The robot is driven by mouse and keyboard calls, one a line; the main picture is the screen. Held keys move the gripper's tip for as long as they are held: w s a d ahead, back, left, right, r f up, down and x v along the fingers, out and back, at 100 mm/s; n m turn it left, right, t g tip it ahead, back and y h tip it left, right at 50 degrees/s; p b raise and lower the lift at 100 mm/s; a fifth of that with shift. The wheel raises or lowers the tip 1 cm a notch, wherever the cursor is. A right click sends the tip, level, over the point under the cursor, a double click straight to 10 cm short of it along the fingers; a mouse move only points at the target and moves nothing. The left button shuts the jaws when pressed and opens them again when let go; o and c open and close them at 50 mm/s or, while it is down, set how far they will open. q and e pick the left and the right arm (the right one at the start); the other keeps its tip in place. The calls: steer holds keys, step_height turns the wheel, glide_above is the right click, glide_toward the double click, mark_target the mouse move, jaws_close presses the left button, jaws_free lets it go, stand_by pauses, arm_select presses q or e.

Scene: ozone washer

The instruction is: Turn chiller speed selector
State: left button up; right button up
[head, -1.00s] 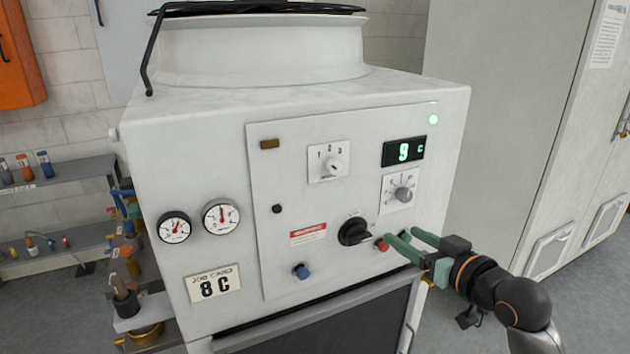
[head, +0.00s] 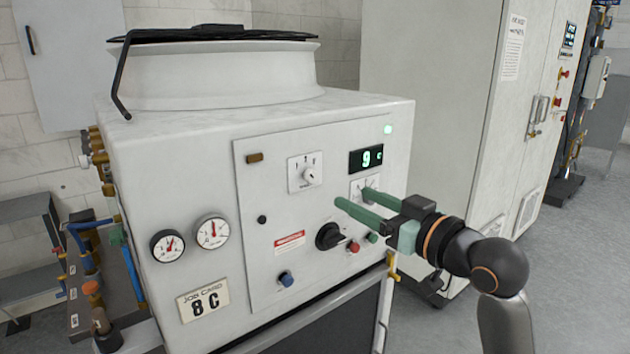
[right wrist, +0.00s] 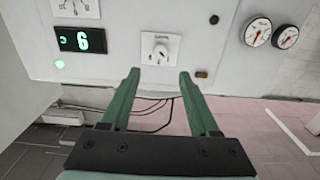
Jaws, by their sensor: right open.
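The selector knob marked 1 2 3 (head: 307,173) is a small white knob on a white plate on the machine's front panel. In the right wrist view, which is upside down, the white selector (right wrist: 160,49) lies just beyond the fingertips and between their lines. My right gripper (head: 354,196) has green fingers, is open and empty, and stands in front of the panel, below and right of the selector in the head view. It partly hides the lower numbered dial (head: 363,185). My left gripper is not in view.
The green display (head: 366,160) reads 9 C. A black rotary switch (head: 329,236), a red button (head: 353,247) and a blue knob (head: 286,279) sit lower on the panel. Two gauges (head: 212,231) and a job card reading 8 C (head: 203,299) are at left. A tall cabinet (head: 430,100) stands behind.

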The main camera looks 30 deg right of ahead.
mark_target(313, 178)
steer(key=w, duration=0.3)
steer(key=w+p, duration=0.1)
steer(key=w, duration=0.3)
steer(key=w+a, duration=0.1)
steer(key=w, duration=0.3)
steer(key=shift+w, duration=0.1)
jaws_close()
steer(key=shift+p, duration=0.3)
